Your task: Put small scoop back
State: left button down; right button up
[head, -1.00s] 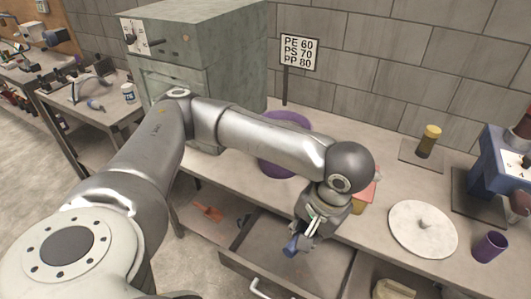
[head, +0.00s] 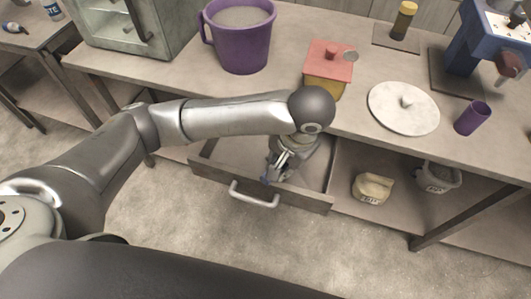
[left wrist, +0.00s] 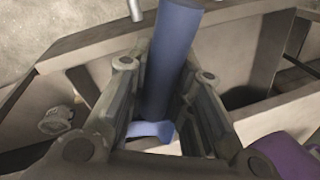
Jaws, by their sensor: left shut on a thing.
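My left gripper (head: 275,172) is low over the open drawer (head: 222,160), inside its outline. It is shut on a blue scoop, of which only a small blue bit (head: 265,180) shows in the head view. In the left wrist view the blue scoop (left wrist: 172,60) is a thick blue shaft between the two fingers (left wrist: 165,110), with a wider blue part near the fingertips. Whether the scoop touches the drawer floor I cannot tell. My right gripper is not in view.
The drawer has a pale bar handle (head: 253,195) in front. On the bench above stand a purple jug (head: 240,40), a red-lidded yellow container (head: 327,68), a white round lid (head: 403,107) and a purple cup (head: 472,118). A bag (head: 372,188) sits on the lower shelf.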

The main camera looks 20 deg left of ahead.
pick_arm(q)
jog(key=w+a+f, duration=0.3)
jog(key=w+a, duration=0.2)
send_near(256, 160)
jog(key=shift+s+f+b, duration=0.25)
jog(key=shift+f+b, duration=0.15)
jog(key=shift+f, duration=0.3)
jog(key=shift+w+a+f, duration=0.3)
jog(key=shift+f, duration=0.15)
jog(key=x, duration=0.3)
jog(key=shift+w+f, duration=0.1)
jog(key=shift+f, duration=0.35)
jog(key=c, duration=1.7)
grip_release()
jog(key=shift+f, duration=0.15)
jog(key=o, duration=0.4)
